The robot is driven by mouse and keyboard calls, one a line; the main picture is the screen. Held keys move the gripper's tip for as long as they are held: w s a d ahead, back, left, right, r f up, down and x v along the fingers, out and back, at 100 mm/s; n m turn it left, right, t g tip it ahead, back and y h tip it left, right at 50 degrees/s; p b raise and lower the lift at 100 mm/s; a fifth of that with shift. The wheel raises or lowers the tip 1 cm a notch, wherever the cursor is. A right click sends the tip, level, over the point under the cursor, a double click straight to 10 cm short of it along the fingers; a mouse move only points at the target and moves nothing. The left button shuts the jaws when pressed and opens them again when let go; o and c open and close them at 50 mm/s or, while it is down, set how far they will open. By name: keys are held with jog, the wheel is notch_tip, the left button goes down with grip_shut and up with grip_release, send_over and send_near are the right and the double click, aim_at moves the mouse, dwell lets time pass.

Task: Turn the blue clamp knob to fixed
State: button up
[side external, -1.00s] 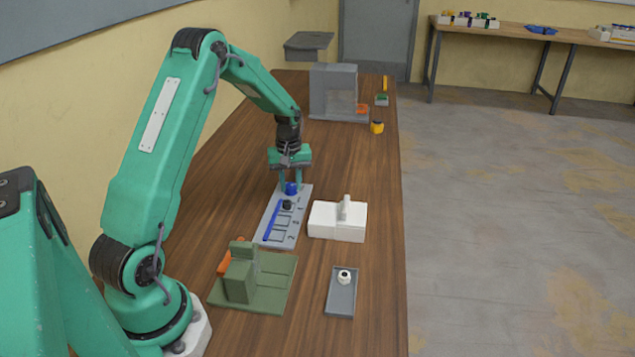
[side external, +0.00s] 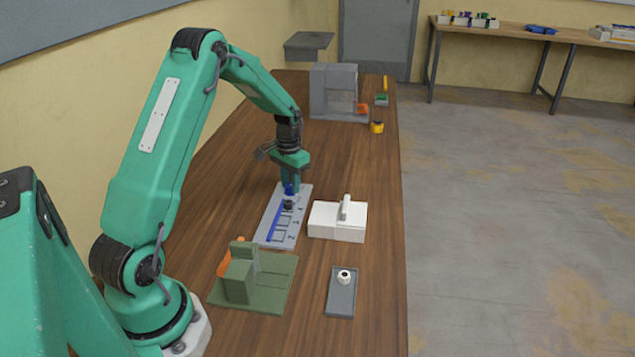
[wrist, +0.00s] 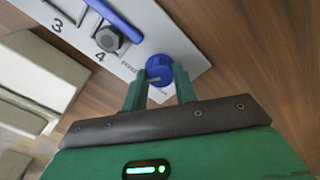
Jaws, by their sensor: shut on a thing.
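The blue clamp knob (wrist: 159,68) sits at the far end of a grey plate (wrist: 150,25) with numbered slots; the plate also shows in the side view (side external: 290,238). My gripper (wrist: 158,92) is shut on the knob, one finger on each side of it. In the side view my gripper (side external: 290,186) points straight down over the knob (side external: 289,189), which it partly covers. A dark hex part (wrist: 111,38) and a long blue bar (wrist: 114,17) lie on the plate beside the knob.
A white box with a raised handle (side external: 337,222) stands right of the plate. A green fixture (side external: 268,291) and a grey tray (side external: 341,300) with a white part stand nearer the camera. A grey machine (side external: 332,92) stands at the far end. Wood left of the plate is clear.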

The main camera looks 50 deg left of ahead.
aim_at(290, 185)
jog(key=shift+m, duration=1.2)
jog(key=o, duration=1)
jog(key=shift+r, duration=3.95)
